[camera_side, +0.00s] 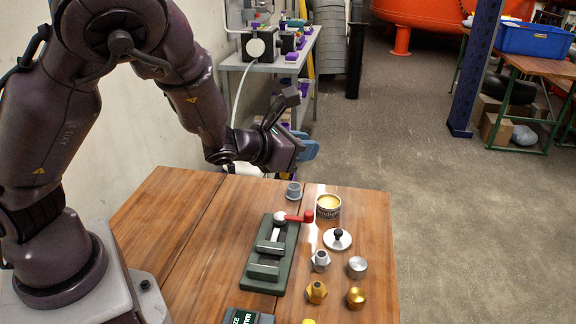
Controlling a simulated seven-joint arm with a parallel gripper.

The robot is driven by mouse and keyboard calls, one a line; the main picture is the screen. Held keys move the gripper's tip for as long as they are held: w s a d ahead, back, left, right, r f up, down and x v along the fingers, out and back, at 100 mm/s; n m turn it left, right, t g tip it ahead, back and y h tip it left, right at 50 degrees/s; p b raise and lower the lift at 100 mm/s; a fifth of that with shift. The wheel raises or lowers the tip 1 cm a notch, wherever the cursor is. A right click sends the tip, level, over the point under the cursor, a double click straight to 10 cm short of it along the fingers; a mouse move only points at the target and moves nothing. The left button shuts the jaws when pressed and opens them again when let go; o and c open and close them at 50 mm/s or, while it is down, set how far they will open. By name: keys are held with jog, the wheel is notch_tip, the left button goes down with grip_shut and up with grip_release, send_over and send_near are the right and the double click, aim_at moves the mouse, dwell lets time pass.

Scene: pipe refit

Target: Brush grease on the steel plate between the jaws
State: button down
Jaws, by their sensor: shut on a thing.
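An open round tin (328,212) with pale yellow grease stands to the right behind the vise. My gripper (304,149) is above the back edge of the table, apart from the vise and tin. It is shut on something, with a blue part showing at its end. My wrist hides much of it, and I cannot tell for sure what is held.
Right of the vise are a silver disc with a black knob (337,239), a silver hex fitting (320,261), a silver cap (357,267), a brass fitting (316,292) and a brass cap (355,298). A grey fitting (293,191) stands at the back. The table's left side is clear.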

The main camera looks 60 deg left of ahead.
dwell(0.3)
jog(key=s+d+f+g, duration=0.2)
jog(key=s+d+f, duration=0.2)
jog(key=d+f, duration=0.3)
jog(key=shift+f+g, duration=0.4)
jog(key=shift+f, duration=0.9)
jog(key=shift+s+m, duration=0.1)
jog(key=shift+m, duration=0.2)
